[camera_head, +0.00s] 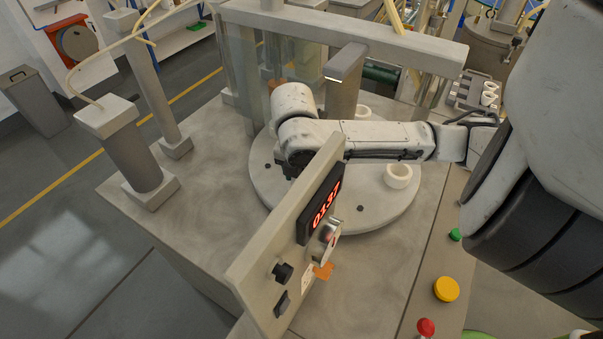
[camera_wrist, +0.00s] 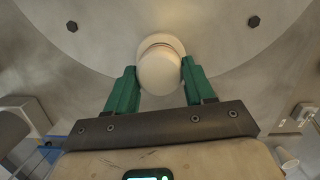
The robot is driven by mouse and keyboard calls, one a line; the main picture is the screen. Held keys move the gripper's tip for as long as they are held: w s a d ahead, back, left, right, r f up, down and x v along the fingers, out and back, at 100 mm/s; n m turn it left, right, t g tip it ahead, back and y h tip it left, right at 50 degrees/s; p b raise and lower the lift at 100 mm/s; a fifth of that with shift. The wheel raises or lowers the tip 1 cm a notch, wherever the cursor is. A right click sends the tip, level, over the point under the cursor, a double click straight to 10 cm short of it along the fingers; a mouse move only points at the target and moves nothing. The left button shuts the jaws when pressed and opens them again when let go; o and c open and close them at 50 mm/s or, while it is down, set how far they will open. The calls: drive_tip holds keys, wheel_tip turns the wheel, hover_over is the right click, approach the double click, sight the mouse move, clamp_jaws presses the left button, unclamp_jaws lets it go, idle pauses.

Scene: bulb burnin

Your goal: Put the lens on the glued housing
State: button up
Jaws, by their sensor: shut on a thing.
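In the wrist view, my gripper (camera_wrist: 159,67) has its two green fingers shut on a pale round lens (camera_wrist: 159,75). A cream round housing (camera_wrist: 160,40) shows just beyond the lens, its rim peeking out past the lens's top edge. The lens overlaps the housing in this view; I cannot tell whether they touch. The glue is not visible. In the head view, my gripper and the lens are hidden behind my arm and the display panel. The round turntable (camera_head: 275,185) lies under my arm.
Two white ring-shaped housings stand on the turntable, one at the right (camera_head: 398,177) and one at the back (camera_head: 362,113). A display panel (camera_head: 290,240) with red digits stands in front. A grey post (camera_head: 345,85) rises behind. A rack (camera_head: 470,92) holds white rings at right.

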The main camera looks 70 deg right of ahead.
drive_tip(key=o, duration=1.5)
drive_tip(key=shift+r, duration=0.15)
drive_tip(key=shift+r+p, duration=2.3)
drive_tip(key=shift+r, duration=0.4)
drive_tip(key=shift+r+p, duration=0.35)
drive_tip(key=shift+r, duration=0.8)
